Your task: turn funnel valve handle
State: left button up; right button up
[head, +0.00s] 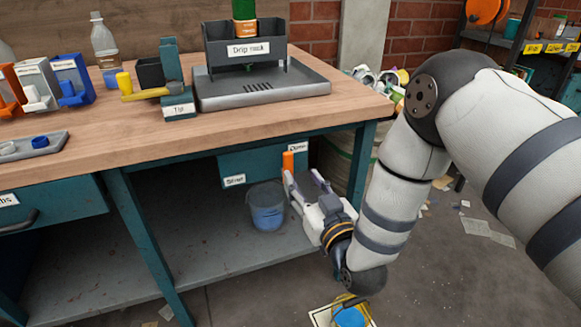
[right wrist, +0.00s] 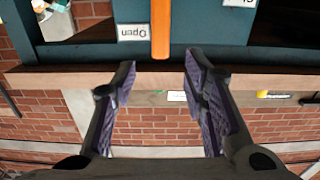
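The orange valve handle (head: 288,160) stands upright at the right end of a teal panel (head: 262,172) under the workbench, near a label reading "Open" (head: 298,148). A second label (head: 235,180) sits lower left on the panel. In the right wrist view the handle (right wrist: 160,30) points down toward the gap between my fingers. My right gripper (head: 292,185) is open and empty, just below and in front of the handle. In the right wrist view its fingertips (right wrist: 160,70) are apart, with no visible contact with the handle. My left gripper is not in view.
A blue-grey bucket (head: 267,212) stands on the lower shelf (head: 215,252), left of my right gripper. The wooden benchtop (head: 150,130) overhangs the panel and carries a drip rack (head: 245,45), a bottle (head: 104,45) and small bins. A table leg (head: 360,160) is close right of the gripper.

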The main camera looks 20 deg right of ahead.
aim_at(289, 161)
jog(key=w, duration=0.5)
jog(key=w+b, duration=0.1)
jog(key=w, duration=0.4)
jog(key=shift+a+f, duration=0.1)
jog(key=shift+a, duration=0.1)
jog(key=shift+s, duration=0.1)
jog(key=shift+c, duration=0.2)
grip_shut()
